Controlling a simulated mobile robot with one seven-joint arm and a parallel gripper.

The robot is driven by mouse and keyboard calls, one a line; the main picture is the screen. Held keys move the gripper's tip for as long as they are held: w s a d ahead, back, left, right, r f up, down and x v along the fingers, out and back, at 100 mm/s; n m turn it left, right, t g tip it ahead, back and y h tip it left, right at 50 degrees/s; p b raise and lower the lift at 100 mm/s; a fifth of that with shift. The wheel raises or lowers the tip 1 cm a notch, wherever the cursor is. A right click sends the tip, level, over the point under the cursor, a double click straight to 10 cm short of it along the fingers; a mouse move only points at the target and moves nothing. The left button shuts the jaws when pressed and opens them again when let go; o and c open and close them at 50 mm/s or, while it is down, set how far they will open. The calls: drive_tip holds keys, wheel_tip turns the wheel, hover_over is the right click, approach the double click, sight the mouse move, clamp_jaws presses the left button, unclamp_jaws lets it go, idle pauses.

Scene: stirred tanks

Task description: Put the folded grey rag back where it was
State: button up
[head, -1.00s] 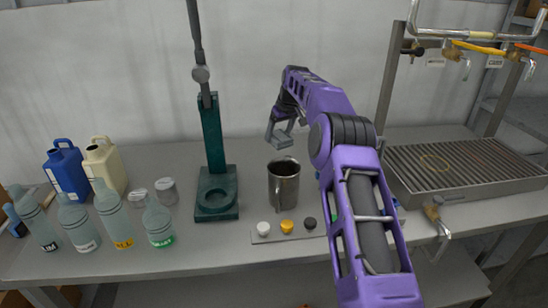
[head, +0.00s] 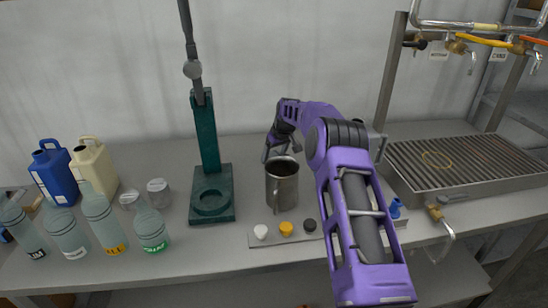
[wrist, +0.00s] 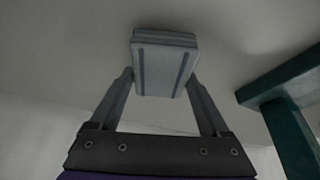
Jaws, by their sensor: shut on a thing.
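The folded grey rag (wrist: 162,62) is a small flat block with darker stripes, between the two fingertips of my gripper (wrist: 163,82) in the wrist view. My gripper is shut on it. The bench top fills the area beyond the rag; I cannot tell whether the rag touches it. In the head view my gripper (head: 272,152) is low, behind and slightly left of the steel mug (head: 282,188). The rag is hard to make out there, largely hidden by the gripper and mug.
A green stand (head: 212,195) with a tall rod is left of the mug; it also shows in the wrist view (wrist: 290,130). A strip with coloured knobs (head: 286,229) lies in front. Bottles (head: 100,220) stand at the left, a ribbed metal tray (head: 460,160) at the right.

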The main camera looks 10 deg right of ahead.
drive_tip(key=shift+f, duration=0.3)
drive_tip(key=shift+f, duration=0.1)
drive_tip(key=o, duration=1.2)
drive_tip(key=shift+c, duration=0.2)
drive_tip(key=shift+s+d+r, duration=0.1)
drive_tip(key=shift+r, duration=0.5)
drive_tip(key=v, duration=1.1)
drive_tip(key=shift+s, duration=0.15)
